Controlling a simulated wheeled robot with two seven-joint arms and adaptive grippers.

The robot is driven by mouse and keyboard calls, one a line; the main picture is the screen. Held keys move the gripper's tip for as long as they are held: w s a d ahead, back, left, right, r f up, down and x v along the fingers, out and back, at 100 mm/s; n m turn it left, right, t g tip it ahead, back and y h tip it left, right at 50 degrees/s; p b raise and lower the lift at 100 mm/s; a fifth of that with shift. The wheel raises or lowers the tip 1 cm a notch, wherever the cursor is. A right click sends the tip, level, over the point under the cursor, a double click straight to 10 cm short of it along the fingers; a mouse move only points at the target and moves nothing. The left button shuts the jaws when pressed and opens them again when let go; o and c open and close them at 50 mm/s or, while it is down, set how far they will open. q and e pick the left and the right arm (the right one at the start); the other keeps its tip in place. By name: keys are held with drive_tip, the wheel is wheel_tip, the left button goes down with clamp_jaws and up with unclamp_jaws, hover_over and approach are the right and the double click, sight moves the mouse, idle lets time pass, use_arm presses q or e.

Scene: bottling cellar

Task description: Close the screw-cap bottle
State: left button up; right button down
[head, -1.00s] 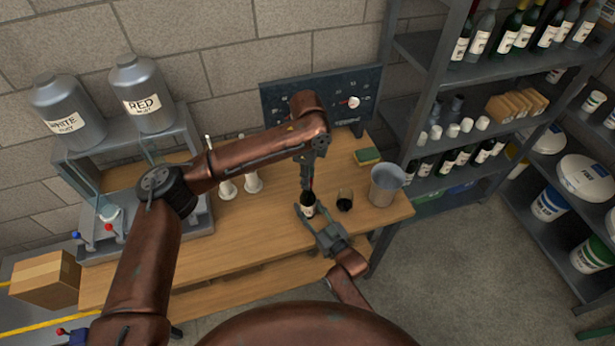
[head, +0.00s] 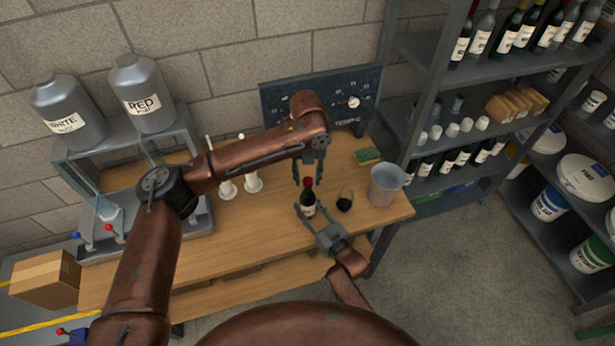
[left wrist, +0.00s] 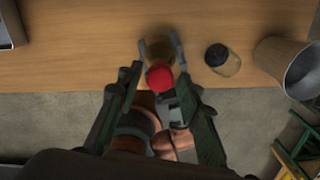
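A dark wine bottle (head: 308,208) with a pale label stands upright on the wooden bench. A red cap (head: 308,183) sits on its top; whether it is tight cannot be told. The cap shows in the left wrist view (left wrist: 159,77) between and beyond my left fingers. My left gripper (head: 309,180) is open, pointing down just above the cap, holding nothing. My right gripper (head: 311,199) reaches in from the front, its fingers on both sides of the bottle body, seemingly closed on it; the contact is hard to see.
A small dark-topped glass (head: 345,200) and a grey bucket (head: 386,184) stand right of the bottle. A sponge (head: 367,155) lies behind them. White bottle-like items (head: 252,182) stand to the left. A panel (head: 345,95) rises behind. The bench front-left is clear.

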use_arm(q)
drive_tip(key=shift+o, duration=0.8)
wheel_tip(320, 180, up, 12)
use_arm(e)
drive_tip(key=c, duration=1.2)
unclamp_jaws()
drive_tip(key=shift+o, duration=0.2)
drive_tip(key=v, duration=1.2)
drive_tip(key=shift+f, duration=0.1)
drive_tip(key=shift+a, duration=0.1)
